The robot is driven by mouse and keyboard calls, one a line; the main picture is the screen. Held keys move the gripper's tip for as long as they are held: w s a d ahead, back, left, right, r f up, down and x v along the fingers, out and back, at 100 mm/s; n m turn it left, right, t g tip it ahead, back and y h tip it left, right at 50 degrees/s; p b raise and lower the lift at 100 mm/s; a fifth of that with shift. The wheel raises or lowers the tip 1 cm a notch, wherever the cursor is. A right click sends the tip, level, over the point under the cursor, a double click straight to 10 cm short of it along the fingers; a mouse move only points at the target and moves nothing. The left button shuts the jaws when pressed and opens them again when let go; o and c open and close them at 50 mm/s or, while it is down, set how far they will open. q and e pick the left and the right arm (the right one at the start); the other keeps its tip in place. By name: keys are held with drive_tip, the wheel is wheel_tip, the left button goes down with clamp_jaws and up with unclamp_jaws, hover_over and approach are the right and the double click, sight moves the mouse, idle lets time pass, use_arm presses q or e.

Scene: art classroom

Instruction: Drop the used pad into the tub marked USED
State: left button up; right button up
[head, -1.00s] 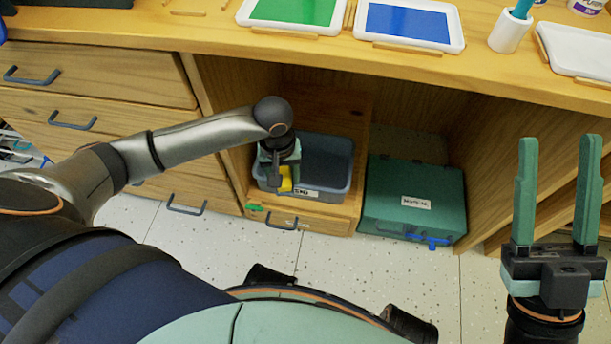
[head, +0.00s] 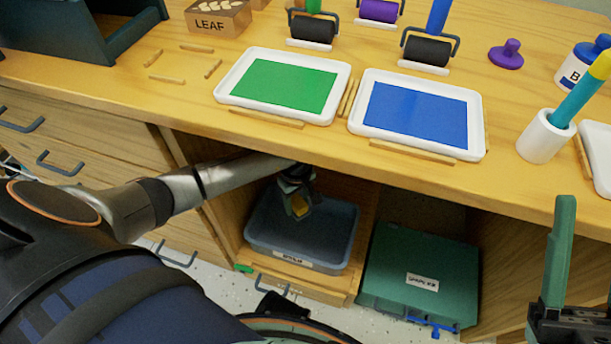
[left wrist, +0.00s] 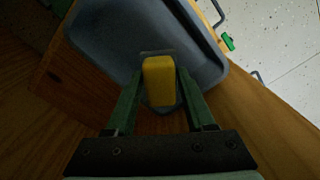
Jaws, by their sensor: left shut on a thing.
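A yellow pad (head: 300,206) is held in my left gripper (head: 297,190), over the grey-blue tub (head: 262,246) in the open bay under the counter. In the left wrist view the pad (left wrist: 159,82) sits between the two green fingers of the gripper (left wrist: 160,95), and the tub (left wrist: 110,45) lies beyond it. The pad appears to be above the tub floor; the exact height is hard to tell. The tub has a white label on its front, too small to read. My right gripper (head: 585,270) is at the right edge, partly cut off, with one finger clear.
The wooden counter (head: 190,105) overhangs the bay. On it are trays with green (head: 284,85) and blue (head: 415,113) sheets, rollers and a white cup (head: 545,136). A green labelled box (head: 420,262) stands right of the tub. A bay wall stands to the left.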

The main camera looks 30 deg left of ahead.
use_arm(q)
wheel_tip(320, 180, down, 5)
drive_tip(key=b, duration=0.4)
drive_tip(key=shift+f, duration=0.15)
use_arm(e)
drive_tip(key=f, duration=0.5)
drive_tip(key=shift+w+a, duration=0.1)
drive_tip(key=shift+a, duration=0.2)
use_arm(q)
drive_tip(key=o, duration=1.3)
drive_tip(key=shift+c, duration=0.2)
